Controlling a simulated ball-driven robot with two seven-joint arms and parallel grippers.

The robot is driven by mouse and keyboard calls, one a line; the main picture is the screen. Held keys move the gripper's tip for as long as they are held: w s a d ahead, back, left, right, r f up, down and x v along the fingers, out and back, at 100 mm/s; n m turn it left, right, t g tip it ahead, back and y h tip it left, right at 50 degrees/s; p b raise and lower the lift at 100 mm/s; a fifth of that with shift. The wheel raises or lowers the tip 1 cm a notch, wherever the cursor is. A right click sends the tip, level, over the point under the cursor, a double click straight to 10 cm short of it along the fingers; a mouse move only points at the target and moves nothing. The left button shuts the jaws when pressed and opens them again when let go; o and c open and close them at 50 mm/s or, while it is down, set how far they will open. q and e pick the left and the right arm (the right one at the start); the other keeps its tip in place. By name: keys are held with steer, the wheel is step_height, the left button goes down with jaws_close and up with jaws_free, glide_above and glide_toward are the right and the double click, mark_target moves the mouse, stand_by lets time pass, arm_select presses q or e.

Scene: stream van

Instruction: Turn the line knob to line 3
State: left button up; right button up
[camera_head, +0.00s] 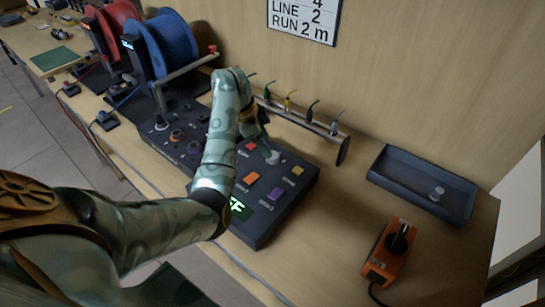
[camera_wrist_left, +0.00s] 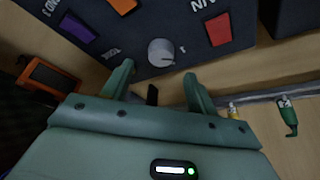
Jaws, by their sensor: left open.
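The dark control panel (camera_head: 262,226) lies on the wooden bench, with coloured buttons and a green lit display (camera_head: 239,208). A round silver-grey knob (camera_head: 271,156) sits on it by my left gripper (camera_head: 262,140). In the left wrist view the knob (camera_wrist_left: 161,52) stands just beyond the fingertips, between the purple and red buttons, with small white marks around it. Its set position is too small to read. My left gripper (camera_wrist_left: 158,82) is open, with its two fingers spread and the knob not between them. My left forearm hides part of the panel. My right gripper is not in view.
A rail (camera_head: 300,119) with several hanging coloured leads stands behind the panel. Red (camera_head: 113,24) and blue (camera_head: 171,44) reels stand at left. An orange device (camera_head: 388,254) and a dark tray (camera_head: 420,187) lie right.

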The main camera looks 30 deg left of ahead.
mark_target(275, 159)
arm_select(q)
steer(key=b+x, duration=0.1)
steer(key=x, duration=0.4)
steer(key=c, duration=1)
